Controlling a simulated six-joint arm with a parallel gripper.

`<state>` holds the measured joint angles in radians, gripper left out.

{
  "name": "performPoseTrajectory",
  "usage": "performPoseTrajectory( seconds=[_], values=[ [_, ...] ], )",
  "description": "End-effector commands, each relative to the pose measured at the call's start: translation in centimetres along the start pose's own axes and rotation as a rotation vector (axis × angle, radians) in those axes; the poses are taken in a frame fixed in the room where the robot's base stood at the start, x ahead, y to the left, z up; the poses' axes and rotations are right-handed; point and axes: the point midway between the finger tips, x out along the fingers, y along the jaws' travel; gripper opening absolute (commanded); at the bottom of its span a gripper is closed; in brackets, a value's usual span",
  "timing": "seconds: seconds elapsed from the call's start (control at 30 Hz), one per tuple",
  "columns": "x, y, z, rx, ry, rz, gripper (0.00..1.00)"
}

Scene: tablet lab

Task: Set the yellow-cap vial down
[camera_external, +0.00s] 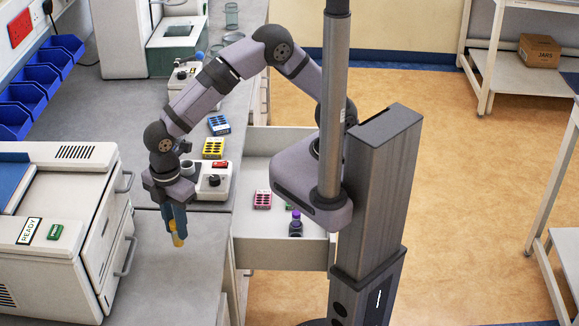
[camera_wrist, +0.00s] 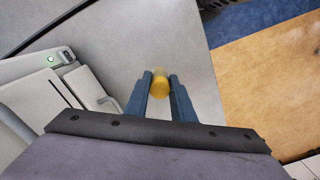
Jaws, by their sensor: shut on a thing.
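My gripper (camera_wrist: 160,88) is shut on the yellow-cap vial (camera_wrist: 160,82); in the wrist view I see the round yellow cap between the two blue-grey fingers. In the external view my gripper (camera_external: 175,220) points down over the bare grey bench top, and the vial (camera_external: 177,238) shows as a small yellow-orange piece at the fingertips. Most of the vial's body is hidden. I cannot tell whether its lower end touches the bench.
A white machine with a "READY" label (camera_external: 52,231) stands left of my gripper. An open drawer (camera_external: 258,165) to the right holds a pink rack (camera_external: 262,199) and a purple-capped bottle (camera_external: 296,223). Yellow (camera_external: 213,148) and blue (camera_external: 219,125) racks stand farther back. Bench below is clear.

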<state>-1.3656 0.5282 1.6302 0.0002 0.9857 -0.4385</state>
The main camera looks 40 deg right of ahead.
Motion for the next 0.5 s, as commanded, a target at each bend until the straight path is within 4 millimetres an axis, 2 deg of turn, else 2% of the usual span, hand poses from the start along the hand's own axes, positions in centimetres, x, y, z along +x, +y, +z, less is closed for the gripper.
performPoseTrajectory(
  seconds=[0.17, 0.5],
  values=[
    [0.3, 0.0, 0.0, 0.000, 0.000, 0.000, 0.01],
    [3.6, 0.0, 0.0, 0.000, -0.001, 0.000, 0.01]
  ],
)
